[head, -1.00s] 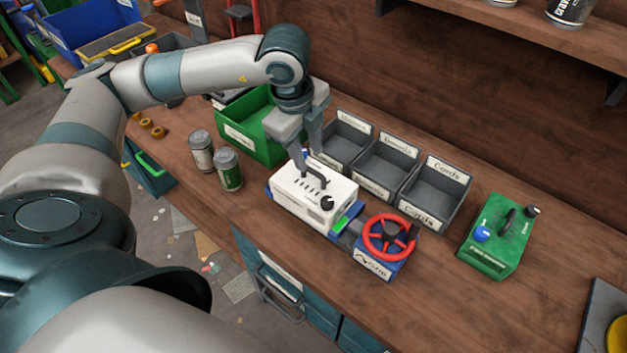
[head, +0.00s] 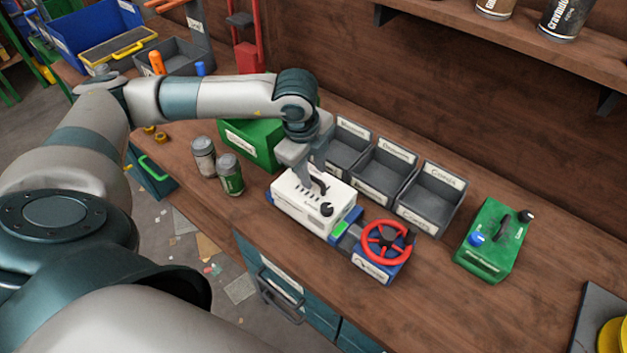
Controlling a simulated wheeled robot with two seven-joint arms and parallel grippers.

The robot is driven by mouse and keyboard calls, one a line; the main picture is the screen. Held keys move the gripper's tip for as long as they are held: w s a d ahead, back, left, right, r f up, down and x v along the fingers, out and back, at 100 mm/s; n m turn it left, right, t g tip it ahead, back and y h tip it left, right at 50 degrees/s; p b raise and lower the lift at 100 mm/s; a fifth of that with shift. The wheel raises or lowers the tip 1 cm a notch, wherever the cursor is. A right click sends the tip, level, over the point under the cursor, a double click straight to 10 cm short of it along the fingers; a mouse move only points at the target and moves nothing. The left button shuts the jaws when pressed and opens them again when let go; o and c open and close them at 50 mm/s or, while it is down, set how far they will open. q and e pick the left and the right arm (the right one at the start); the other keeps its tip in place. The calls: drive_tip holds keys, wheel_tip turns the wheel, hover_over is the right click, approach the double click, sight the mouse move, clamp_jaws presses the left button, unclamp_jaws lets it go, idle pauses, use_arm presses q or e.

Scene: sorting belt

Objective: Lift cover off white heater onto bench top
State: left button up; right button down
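The white heater (head: 290,203) sits on the bench, with a white cover on top that has slots, a black knob and a black arched handle (head: 319,185). My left gripper (head: 314,172) points down over the cover, right at the handle. Its two fingers look apart, one on the near-left side of the handle and one behind it. I cannot tell whether they touch the handle. The cover rests on the heater body. My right gripper is not in view.
A blue vise with a red wheel (head: 386,243) adjoins the heater's right side. Grey labelled bins (head: 432,192) stand behind. A green box (head: 494,240) is to the right, two cans (head: 230,175) to the left, a green bin (head: 247,140) behind them. Bench top (head: 430,290) at front right is clear.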

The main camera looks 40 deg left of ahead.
use_arm(q)
drive_tip(key=shift+w+f, duration=0.1)
drive_tip(key=shift+f, duration=0.45)
clamp_jaws()
drive_tip(key=shift+r, duration=0.1)
drive_tip(key=shift+r+b, duration=0.3)
drive_tip(key=shift+r, duration=0.25)
wheel_tip(320, 180, up, 9)
drive_tip(key=b, duration=0.2)
